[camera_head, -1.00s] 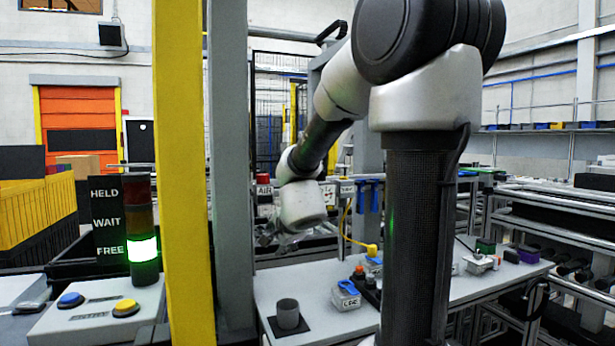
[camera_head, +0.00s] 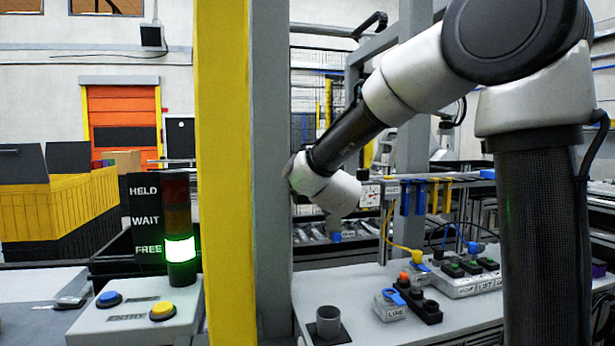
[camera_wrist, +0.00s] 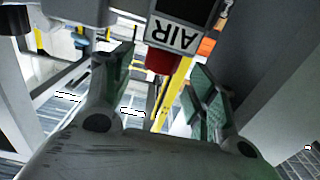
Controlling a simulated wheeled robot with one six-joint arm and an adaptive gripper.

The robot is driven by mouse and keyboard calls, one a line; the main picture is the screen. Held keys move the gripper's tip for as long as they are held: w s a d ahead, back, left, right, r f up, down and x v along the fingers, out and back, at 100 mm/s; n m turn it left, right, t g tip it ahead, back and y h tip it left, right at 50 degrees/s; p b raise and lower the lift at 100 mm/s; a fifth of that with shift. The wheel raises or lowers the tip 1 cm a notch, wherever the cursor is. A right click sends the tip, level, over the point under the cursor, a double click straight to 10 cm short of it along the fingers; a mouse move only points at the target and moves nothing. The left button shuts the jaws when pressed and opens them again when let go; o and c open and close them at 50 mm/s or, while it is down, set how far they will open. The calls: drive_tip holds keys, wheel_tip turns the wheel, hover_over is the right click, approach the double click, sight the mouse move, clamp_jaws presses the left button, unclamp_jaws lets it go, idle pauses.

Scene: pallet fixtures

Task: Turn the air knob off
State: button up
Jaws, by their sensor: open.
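The air knob (camera_wrist: 161,60) is red and shows in the wrist view just below a white label reading AIR (camera_wrist: 172,34), which appears upside down. My gripper (camera_wrist: 163,68) is open, with one finger on each side of the knob in the picture. I see no finger touching the knob, and I cannot tell how deep it sits between the fingers. The knob's turn position is not readable. In the head view, the knob and my gripper's fingers are hidden near the grey post (camera_head: 272,180) and my wrist.
A yellow post (camera_head: 222,170) stands beside the grey post. The lamp stack (camera_head: 180,248) glows green at FREE. A button box (camera_head: 140,325) stands at lower left.

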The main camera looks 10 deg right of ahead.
drive_tip(key=shift+w, duration=1.25)
drive_tip(key=shift+c, duration=0.2)
drive_tip(key=c, duration=1)
drive_tip(key=shift+a+r+m+h, duration=0.1)
drive_tip(key=shift+a+m+h, duration=0.1)
drive_tip(key=shift+m+h, duration=0.45)
drive_tip(key=shift+h, duration=0.65)
